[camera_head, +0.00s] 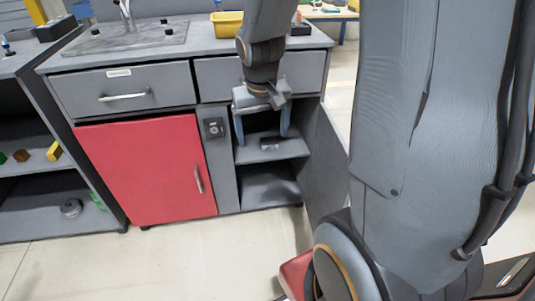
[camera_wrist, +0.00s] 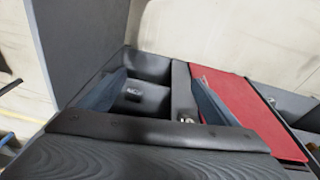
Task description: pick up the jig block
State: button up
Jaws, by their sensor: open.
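A small dark grey block with a lighter end, which looks like the jig block (camera_head: 269,144), lies on the middle shelf (camera_head: 285,149) of the open cabinet compartment. In the wrist view the block (camera_wrist: 132,95) shows inside the compartment, between the two fingers and nearer the left one. My gripper (camera_head: 262,138) is open and empty, pointing down in front of the compartment. In the head view its two blue-grey fingers stand on either side of the block. The block is apart from the fingers. How far the gripper is from the shelf is hard to tell.
A red cabinet door (camera_head: 148,170) is shut left of the compartment, and a grey side panel (camera_head: 322,150) stands at its right. A shut drawer (camera_head: 210,78) lies above. A yellow bin (camera_head: 227,24) stands on the worktop. Small blocks lie on the far-left shelves.

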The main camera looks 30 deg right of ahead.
aim_at(269, 142)
jog(key=shift+w+d+f+m+t+h+b, duration=0.3)
jog(key=shift+w+d+f+m+t+b, duration=0.25)
jog(key=shift+w+d+f+b, duration=3.2)
jog(key=shift+w+d+f+m+t+h+b, duration=0.45)
jog(key=shift+w+d+f+b, duration=1.45)
jog(key=shift+w+f+b, duration=3.6)
jog(key=shift+w+d+f+m+t+h+b, duration=0.15)
jog(key=shift+w+d+f+m+t+b, duration=0.5)
jog(key=shift+w+d+f+b, duration=3.85)
jog(key=a+f+p, duration=0.1)
jog(key=w+a+f+p, duration=0.1)
jog(key=a+f, duration=0.1)
jog(key=shift+w+a+f, duration=0.15)
jog(key=shift+w+f, duration=0.05)
jog(key=shift+f, duration=0.05)
jog(key=shift+c, duration=0.3)
jog(key=c, duration=1.5)
